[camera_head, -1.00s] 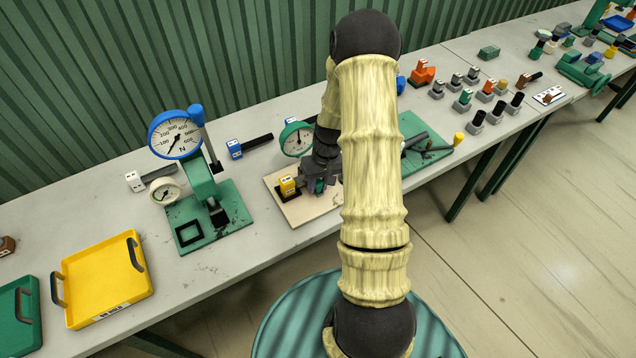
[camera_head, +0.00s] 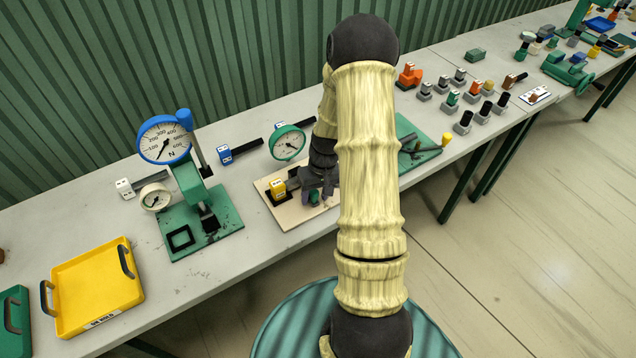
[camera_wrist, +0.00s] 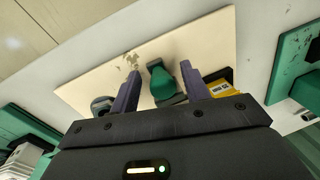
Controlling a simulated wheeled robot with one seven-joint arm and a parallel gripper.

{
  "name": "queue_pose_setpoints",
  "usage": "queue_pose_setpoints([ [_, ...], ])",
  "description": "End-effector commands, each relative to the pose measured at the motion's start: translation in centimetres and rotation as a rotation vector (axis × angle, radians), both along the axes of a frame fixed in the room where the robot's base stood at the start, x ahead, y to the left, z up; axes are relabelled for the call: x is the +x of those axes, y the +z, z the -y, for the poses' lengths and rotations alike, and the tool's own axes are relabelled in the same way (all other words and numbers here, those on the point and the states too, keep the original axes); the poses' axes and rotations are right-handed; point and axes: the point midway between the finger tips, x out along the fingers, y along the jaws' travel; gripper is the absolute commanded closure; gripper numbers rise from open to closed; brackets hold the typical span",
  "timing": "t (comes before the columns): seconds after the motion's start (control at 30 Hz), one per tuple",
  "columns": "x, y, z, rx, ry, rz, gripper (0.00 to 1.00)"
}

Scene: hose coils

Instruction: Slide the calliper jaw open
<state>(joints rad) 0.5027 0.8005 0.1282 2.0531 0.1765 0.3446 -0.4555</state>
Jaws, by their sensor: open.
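A pale board (camera_head: 291,214) on the bench carries a dial with a green rim (camera_head: 287,143), a yellow block (camera_head: 278,188) and a small green knob (camera_head: 314,198). This looks like the calliper fixture, but my arm hides much of it, and I cannot tell its jaw apart. My gripper (camera_head: 318,190) is over the board, right of the yellow block. In the wrist view its two purple fingers (camera_wrist: 160,68) are spread, with the green knob (camera_wrist: 160,84) showing between them, apart from both. The yellow block (camera_wrist: 220,85) lies beyond the right finger.
A green press stand with a blue-rimmed dial (camera_head: 165,140) is left of the board, then a yellow tray (camera_head: 98,288). A blue block with a black bar (camera_head: 240,151) lies behind. A green plate (camera_head: 425,150) is to the right, past my arm.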

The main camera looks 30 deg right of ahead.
Motion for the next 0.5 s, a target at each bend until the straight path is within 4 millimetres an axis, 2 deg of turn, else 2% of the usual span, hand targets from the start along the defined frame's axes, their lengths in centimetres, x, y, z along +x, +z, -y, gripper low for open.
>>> queue_pose_setpoints([
  [0.27, 0.1, 2.8, 0.5, -0.003, 0.001, 0.005, 0.54],
  [0.5, 0.0, 7.0, 1.2, -0.004, 0.0, 0.006, 0.54],
])
